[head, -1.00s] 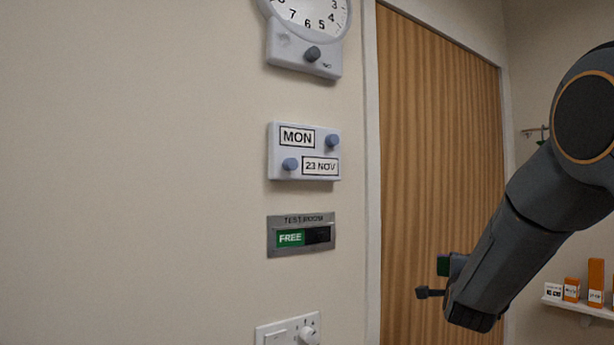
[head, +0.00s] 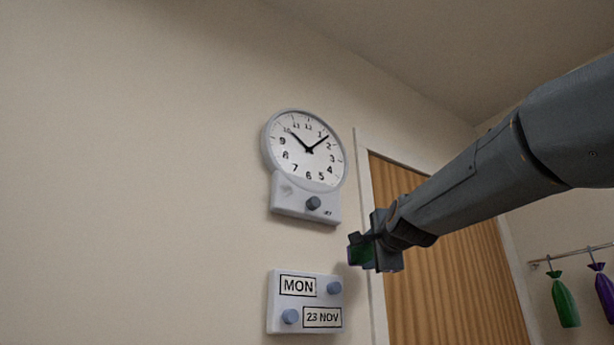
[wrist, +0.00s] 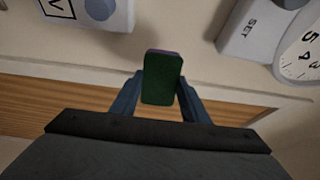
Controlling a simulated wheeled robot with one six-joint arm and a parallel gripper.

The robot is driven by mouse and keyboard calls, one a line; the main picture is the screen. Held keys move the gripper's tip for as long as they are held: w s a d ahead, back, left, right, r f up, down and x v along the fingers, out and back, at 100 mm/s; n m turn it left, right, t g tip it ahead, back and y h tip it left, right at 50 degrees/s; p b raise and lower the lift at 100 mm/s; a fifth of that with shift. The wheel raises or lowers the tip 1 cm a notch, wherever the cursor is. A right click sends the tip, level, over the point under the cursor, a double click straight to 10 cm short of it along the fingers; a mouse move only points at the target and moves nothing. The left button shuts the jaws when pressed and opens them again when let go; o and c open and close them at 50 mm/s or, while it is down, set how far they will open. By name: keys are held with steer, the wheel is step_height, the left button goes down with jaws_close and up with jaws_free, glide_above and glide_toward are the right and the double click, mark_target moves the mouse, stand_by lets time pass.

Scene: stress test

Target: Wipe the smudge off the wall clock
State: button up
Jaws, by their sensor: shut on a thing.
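The wall clock (head: 304,150) hangs on the wall in the head view, a round white face in a grey case with a knob box (head: 305,200) below it. A faint greyish mark (head: 287,189) shows at the upper left of that box; I cannot tell for sure that it is the smudge. The clock's edge (wrist: 300,58) shows at the right of the wrist view. My gripper (head: 366,249) is below and right of the clock, apart from it. It is shut on a green block-like pad (wrist: 162,80) with a purplish edge.
A calendar panel (head: 305,302) with two knobs is on the wall below the clock. A wooden door (head: 440,270) in a pale frame is behind my arm. A rail with green (head: 565,302) and purple (head: 604,295) bags is at the far right. The wall left of the clock is bare.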

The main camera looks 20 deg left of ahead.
steer(key=s+a+r+n+g+y+p, duration=0.1)
steer(key=s+a+r+n+g+y, duration=0.15)
steer(key=s+a+r, duration=0.6)
steer(key=s+a+r+n+g+y, duration=0.15)
steer(key=s+r+g+y, duration=0.35)
steer(key=s, duration=0.8)
steer(key=shift+w+a+r+n+t+h+p, duration=0.25)
steer(key=shift+w+a+t+h+p, duration=0.15)
steer(key=shift+w+a+t+p, duration=0.4)
steer(key=shift+w+a+r+n+t+h+p, duration=0.2)
steer(key=shift+w+a+t+h+p, duration=0.2)
steer(key=shift+w+a, duration=0.65)
steer(key=shift+p+x, duration=0.5)
steer(key=shift+x, duration=0.35)
steer(key=shift+w+d+f+b, duration=0.1)
steer(key=shift+w+d+b, duration=0.25)
steer(key=shift+w+d, duration=0.35)
steer(key=shift+w+d+b, duration=0.3)
steer(key=shift+w+d, duration=0.25)
steer(key=shift+w, duration=0.25)
